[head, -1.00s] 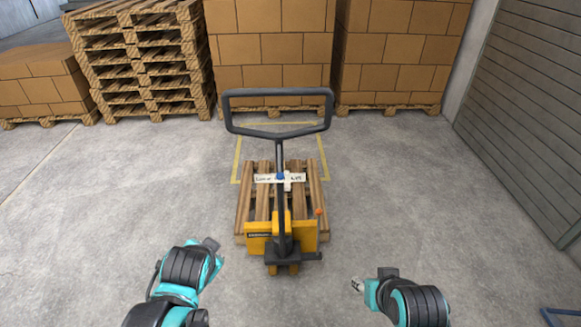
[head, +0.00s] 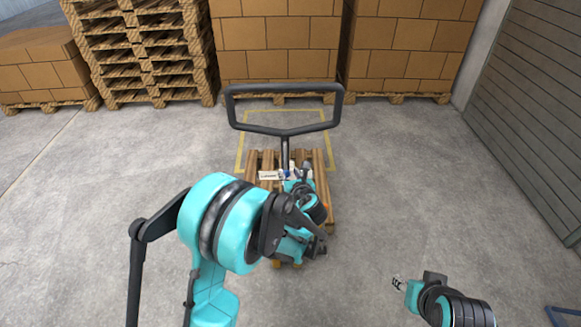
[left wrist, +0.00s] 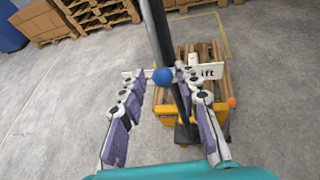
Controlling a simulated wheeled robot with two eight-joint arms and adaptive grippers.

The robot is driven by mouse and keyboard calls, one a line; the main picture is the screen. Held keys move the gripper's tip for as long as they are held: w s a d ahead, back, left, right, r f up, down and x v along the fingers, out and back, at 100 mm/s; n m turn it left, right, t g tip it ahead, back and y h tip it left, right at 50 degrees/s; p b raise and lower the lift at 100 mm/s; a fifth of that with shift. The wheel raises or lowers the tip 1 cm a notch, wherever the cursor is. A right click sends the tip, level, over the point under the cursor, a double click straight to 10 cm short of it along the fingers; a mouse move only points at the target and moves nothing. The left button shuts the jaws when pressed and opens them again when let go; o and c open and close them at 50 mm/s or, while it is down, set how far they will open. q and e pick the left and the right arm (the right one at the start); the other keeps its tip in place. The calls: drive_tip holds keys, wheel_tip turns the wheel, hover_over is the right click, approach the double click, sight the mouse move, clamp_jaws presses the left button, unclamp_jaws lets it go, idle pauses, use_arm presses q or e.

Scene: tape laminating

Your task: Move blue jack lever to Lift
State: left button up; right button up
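The blue jack lever knob (left wrist: 162,76) shows in the left wrist view, in front of the white label plate (left wrist: 208,72), left of its visible letters "ift". In the head view the plate's left end (head: 268,175) shows, while my arm hides much around the knob. My left gripper (head: 296,183) is at the jack's handle post. In the left wrist view its purple-padded fingers (left wrist: 158,88) are spread apart, with the knob between their tips; I see no contact. My right gripper (head: 398,284) is low at the right, away from the jack; its opening is too small to judge.
The jack's dark loop handle (head: 285,130) rises above my left gripper. A wooden pallet (head: 325,180) lies on the jack, inside a yellow floor outline. Stacked pallets (head: 145,55) and boxes (head: 275,45) stand behind.

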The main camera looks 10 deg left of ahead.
sight(286, 168)
use_arm(q)
drive_tip(key=b+x, duration=0.1)
drive_tip(key=x, duration=0.4)
drive_tip(key=shift+w+a+f+b, duration=0.15)
drive_tip(key=shift+w+f+b, duration=0.1)
drive_tip(key=shift+b, duration=0.1)
drive_tip(key=shift+w+a+f, duration=0.1)
drive_tip(key=shift+w+a, duration=0.15)
drive_tip(key=shift+w, duration=0.1)
drive_tip(key=shift+c, duration=0.2)
clamp_jaws()
